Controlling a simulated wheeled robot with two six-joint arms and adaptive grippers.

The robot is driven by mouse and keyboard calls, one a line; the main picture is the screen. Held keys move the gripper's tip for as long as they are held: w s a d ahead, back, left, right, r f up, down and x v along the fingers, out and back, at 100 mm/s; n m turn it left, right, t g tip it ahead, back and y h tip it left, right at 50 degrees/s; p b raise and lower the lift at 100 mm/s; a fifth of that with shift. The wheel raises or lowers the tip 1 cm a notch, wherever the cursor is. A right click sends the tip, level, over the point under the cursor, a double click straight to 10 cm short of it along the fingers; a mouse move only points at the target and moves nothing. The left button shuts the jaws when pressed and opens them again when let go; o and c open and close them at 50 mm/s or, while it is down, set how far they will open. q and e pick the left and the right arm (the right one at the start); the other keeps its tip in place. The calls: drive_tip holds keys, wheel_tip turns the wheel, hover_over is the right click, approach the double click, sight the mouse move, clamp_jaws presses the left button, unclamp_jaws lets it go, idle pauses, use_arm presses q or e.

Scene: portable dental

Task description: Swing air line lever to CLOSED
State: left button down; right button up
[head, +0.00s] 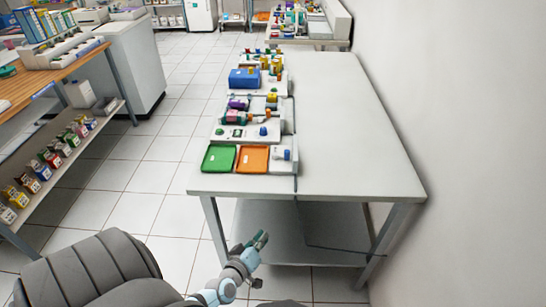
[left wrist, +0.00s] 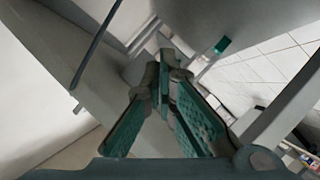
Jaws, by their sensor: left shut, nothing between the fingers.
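My left gripper (head: 260,240) is in front of the table's near edge, low, beside the lower shelf. In the left wrist view its two teal-padded fingers (left wrist: 164,62) come together at the tips, shut with nothing between them. A small green piece (left wrist: 222,45) shows beyond and to the right of the fingertips, apart from them; I cannot tell whether it is the air line lever. No lever is clearly readable in the head view. My right gripper is not in view.
The white table (head: 345,130) carries a green tray (head: 219,158), an orange tray (head: 253,159) and a blue box (head: 244,79) along its left side. Its right side is bare. A dark line (head: 297,215) hangs over the front edge to the lower shelf (head: 270,225). A wall stands right.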

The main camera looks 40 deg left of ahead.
sight(276, 167)
use_arm(q)
drive_tip(key=w+a+r+n+t+y, duration=0.1)
drive_tip(key=w+a+r+n+y, duration=0.15)
drive_tip(key=r+n, duration=0.45)
drive_tip(key=w+a+r+n+t+y, duration=0.1)
drive_tip(key=w+a+r+n+y, duration=0.2)
drive_tip(key=r, duration=0.7)
drive_tip(key=shift+n+h, duration=0.35)
drive_tip(key=shift+n, duration=0.35)
drive_tip(key=b+x, duration=0.3)
drive_tip(key=x, duration=0.6)
drive_tip(key=shift+w+d+b, duration=0.15)
drive_tip(key=shift+w+d, duration=0.05)
drive_tip(key=shift+w, duration=0.4)
drive_tip(key=shift+w+d+b, duration=0.15)
drive_tip(key=shift+w+d, duration=0.05)
drive_tip(key=shift+w, duration=0.4)
drive_tip(key=shift+w+d+r, duration=0.1)
drive_tip(key=shift+w+d, duration=0.1)
drive_tip(key=shift+w, duration=0.25)
